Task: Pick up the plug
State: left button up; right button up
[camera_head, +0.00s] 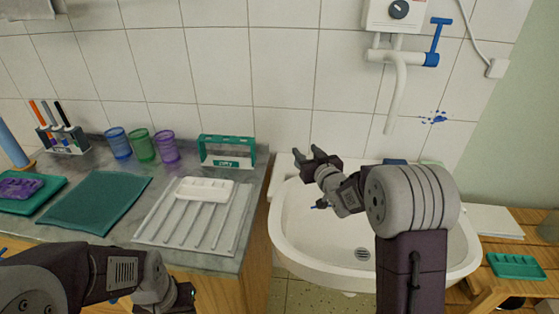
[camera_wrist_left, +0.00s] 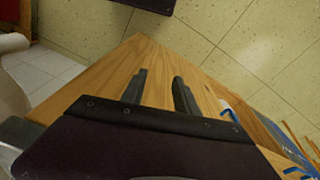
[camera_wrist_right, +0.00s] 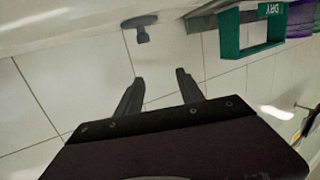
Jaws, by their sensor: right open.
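A small dark plug (camera_wrist_right: 140,21), a disc with a short knob, shows near the top of the right wrist view, at the edge of the pale sink. It lies beyond my right fingertips, apart from them. I cannot make it out in the head view, where my right arm covers part of the sink. My right gripper (camera_head: 307,153) is open and empty over the back left rim of the white sink (camera_head: 287,225); its two fingers also show in the right wrist view (camera_wrist_right: 159,76). My left gripper (camera_wrist_left: 158,78) is open and empty, low by the wooden counter front.
A green rack (camera_head: 227,152) marked DRY stands on the counter left of the sink. A white ridged drainer (camera_head: 160,215) and three cups are further left. A white tap spout (camera_head: 394,110) hangs over the sink.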

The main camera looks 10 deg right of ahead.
jog(key=f, duration=0.1)
jog(key=w+f+b, duration=0.1)
jog(key=f, duration=0.1)
jog(key=shift+a+f, duration=0.1)
jog(key=shift+f, duration=0.05)
jog(key=shift+s+d+f+m+b, duration=0.15)
jog(key=shift+s+d+f+b, duration=0.15)
jog(key=shift+d+f+b, duration=0.3)
jog(key=shift+s+d+f+m+b, duration=0.15)
jog(key=shift+s+d+f+b, duration=0.2)
jog(key=shift+f, duration=0.3)
jog(key=shift+w+a+f+h, duration=0.15)
jog(key=shift+w+a+h, duration=0.05)
jog(key=shift+w+h, duration=0.25)
jog(key=w, duration=0.3)
jog(key=shift+a+f+y+b, duration=0.1)
jog(key=shift+f+y+b, duration=0.1)
jog(key=shift+y+b, duration=0.1)
jog(key=w, duration=0.3)
jog(key=w+b, duration=0.1)
jog(key=w, duration=0.1)
jog(key=shift+w+a+f, duration=0.3)
jog(key=shift+a+f, duration=0.1)
pick_arm(q)
notch_tip(320, 180, down, 5)
jog(key=shift+f, duration=0.15)
pick_arm(e)
grip_shut()
